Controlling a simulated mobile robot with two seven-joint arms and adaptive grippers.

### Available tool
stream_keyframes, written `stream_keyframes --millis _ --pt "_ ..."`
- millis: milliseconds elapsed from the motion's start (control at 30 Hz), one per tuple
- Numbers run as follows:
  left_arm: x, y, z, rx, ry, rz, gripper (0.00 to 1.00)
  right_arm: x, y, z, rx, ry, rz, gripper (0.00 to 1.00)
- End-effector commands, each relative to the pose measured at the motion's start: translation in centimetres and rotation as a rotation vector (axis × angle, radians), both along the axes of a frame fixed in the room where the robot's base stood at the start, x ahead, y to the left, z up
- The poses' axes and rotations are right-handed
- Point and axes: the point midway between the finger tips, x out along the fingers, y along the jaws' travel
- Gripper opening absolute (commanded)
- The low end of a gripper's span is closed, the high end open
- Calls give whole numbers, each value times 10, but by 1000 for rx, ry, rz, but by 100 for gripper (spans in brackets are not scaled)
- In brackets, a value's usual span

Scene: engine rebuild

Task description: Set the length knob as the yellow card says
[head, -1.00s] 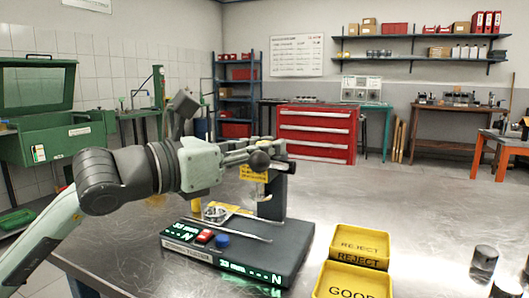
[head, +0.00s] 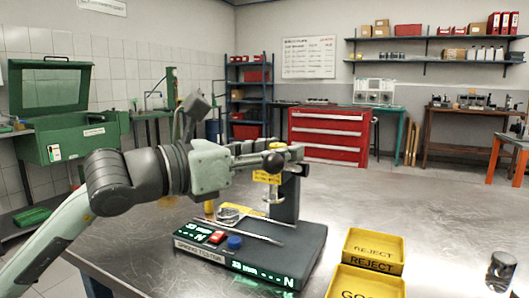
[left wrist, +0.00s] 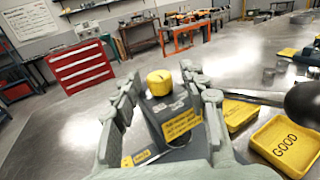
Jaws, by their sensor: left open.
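The spring tester (head: 305,240) stands on the metal table, with green lit displays, a red button (head: 217,237) and a blue button (head: 235,242). Its dark column (head: 286,200) carries a yellow card (head: 267,177), also in the left wrist view (left wrist: 181,121); its small print is unreadable. My right gripper is not in view.
A lever with a black ball (head: 273,161) is close beside my left gripper. Yellow REJECT (head: 375,246) and GOOD (left wrist: 288,141) trays lie right of the tester. A dark cylinder (head: 501,268) stands farther right. The table behind the trays is clear.

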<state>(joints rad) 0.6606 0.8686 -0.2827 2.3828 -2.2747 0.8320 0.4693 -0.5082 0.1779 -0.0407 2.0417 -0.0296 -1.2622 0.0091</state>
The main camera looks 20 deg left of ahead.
Motion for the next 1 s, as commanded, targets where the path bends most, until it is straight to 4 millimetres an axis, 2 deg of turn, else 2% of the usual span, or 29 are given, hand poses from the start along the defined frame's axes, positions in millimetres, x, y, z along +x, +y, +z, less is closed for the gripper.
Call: stream_keyframes --millis 300,433,600,1000 --pt "-38 30 -2 2 4 0 44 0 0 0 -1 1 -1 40" --pt "-47 38 -1 0 4 -1 44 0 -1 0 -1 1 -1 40" --pt "-53 42 -1 2 2 -3 44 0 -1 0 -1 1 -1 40" --pt "-54 43 0 3 2 -3 44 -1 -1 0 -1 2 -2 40"
